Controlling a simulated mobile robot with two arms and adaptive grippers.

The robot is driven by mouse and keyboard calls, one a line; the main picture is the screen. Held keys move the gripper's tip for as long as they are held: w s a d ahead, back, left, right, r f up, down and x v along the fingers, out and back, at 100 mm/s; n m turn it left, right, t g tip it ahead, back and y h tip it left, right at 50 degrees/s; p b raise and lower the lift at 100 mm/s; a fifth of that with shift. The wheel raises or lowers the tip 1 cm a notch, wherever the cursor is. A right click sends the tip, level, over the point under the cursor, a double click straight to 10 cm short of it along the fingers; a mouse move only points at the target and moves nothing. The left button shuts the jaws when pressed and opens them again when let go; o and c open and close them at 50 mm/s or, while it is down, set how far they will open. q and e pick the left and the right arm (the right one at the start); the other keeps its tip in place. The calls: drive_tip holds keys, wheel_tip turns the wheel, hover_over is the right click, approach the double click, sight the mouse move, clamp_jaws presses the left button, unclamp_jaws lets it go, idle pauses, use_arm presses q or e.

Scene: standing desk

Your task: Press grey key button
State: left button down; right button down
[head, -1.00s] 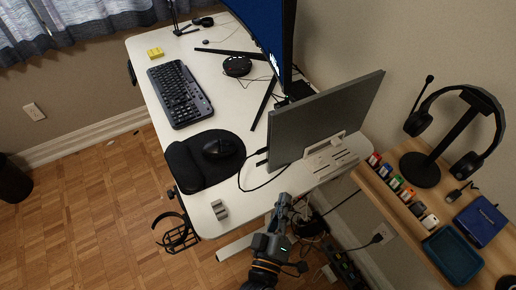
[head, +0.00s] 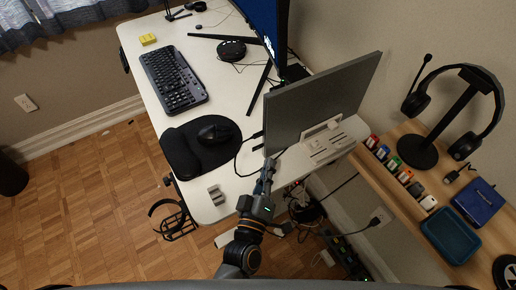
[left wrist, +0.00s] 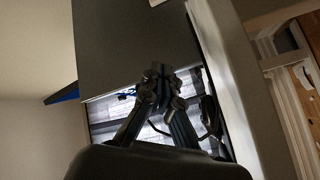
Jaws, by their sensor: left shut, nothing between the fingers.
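A small grey block (head: 216,195) lies on the near end of the white desk (head: 232,118); I cannot tell whether it is the grey key button. My left gripper (head: 269,163) is shut and empty. In the head view it appears right of the grey block, overlapping the desk edge just below the lower left corner of the grey monitor (head: 322,103). The left wrist view shows the closed fingers (left wrist: 162,76) in front of a dark panel, with no grey key visible at their tips. My right gripper is not in view.
A keyboard (head: 173,80), a mouse (head: 215,133) on a black pad and cables occupy the desk. A wooden shelf (head: 378,178) at right holds a headset stand (head: 440,125), a row of small coloured items and a blue tray (head: 450,235).

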sight(264, 145)
use_arm(q)
drive_tip(key=shift+w+a, duration=0.35)
drive_tip(key=shift+w, duration=0.25)
drive_tip(key=shift+w+a, duration=0.3)
drive_tip(key=shift+w, duration=0.25)
idle(0.4)
drive_tip(key=shift+w, duration=0.1)
drive_tip(key=shift+w+a, duration=0.2)
drive_tip(key=shift+w, duration=0.05)
drive_tip(key=shift+w+a+p, duration=0.2)
drive_tip(key=shift+w+p, duration=0.1)
drive_tip(key=shift+p, duration=0.05)
idle(0.8)
drive_tip(key=shift+s, duration=0.1)
drive_tip(key=shift+s+d, duration=0.4)
drive_tip(key=shift+s, duration=0.2)
drive_tip(key=shift+s+p, duration=0.1)
drive_tip(key=shift+p, duration=0.2)
